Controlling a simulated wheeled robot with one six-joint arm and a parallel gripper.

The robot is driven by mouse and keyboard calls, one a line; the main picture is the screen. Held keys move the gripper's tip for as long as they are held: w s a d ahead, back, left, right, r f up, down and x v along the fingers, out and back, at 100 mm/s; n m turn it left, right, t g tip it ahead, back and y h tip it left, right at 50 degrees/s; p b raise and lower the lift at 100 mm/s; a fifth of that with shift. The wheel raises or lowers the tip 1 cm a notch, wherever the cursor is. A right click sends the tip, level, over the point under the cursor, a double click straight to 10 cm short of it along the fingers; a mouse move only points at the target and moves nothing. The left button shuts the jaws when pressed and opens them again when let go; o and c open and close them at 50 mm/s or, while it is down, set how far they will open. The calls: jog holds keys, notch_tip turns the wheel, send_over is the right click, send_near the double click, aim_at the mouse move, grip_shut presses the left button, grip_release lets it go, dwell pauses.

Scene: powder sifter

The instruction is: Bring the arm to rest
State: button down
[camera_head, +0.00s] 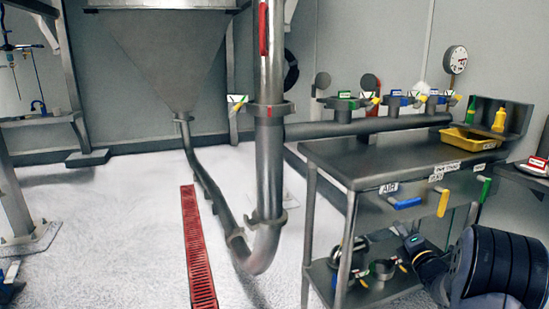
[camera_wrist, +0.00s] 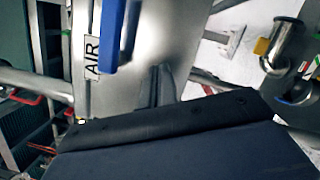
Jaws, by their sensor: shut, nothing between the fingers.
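My gripper (camera_wrist: 157,88) shows in the wrist view as two dark fingers lying together, shut and empty. Behind the fingers is the steel front panel of the workbench (camera_wrist: 180,25), with an AIR label (camera_wrist: 92,57) and a blue handle (camera_wrist: 122,35). I cannot tell the gap between fingertips and panel. In the head view my dark arm is at the lower right, bent beside the workbench (camera_head: 385,155). Its wrist end is low, near the bench's lower shelf, and the fingertips are hard to make out there.
The bench front carries a blue handle (camera_head: 406,203) and a yellow handle (camera_head: 443,203). A yellow tray (camera_head: 468,140) sits on top. Ring-shaped fittings (camera_head: 383,268) lie on the lower shelf. A steel pipe (camera_head: 270,170) stands left of the bench. Floor is open around the red grate (camera_head: 198,255).

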jog(key=shift+s+a+r+m+p, duration=0.15)
jog(key=shift+a+m+p, duration=0.15)
jog(key=shift+m+p, duration=0.65)
jog(key=shift+p, duration=0.35)
jog(key=shift+d+f+n+b, duration=0.1)
jog(key=shift+f+n+b, duration=0.25)
jog(key=shift+b, duration=0.35)
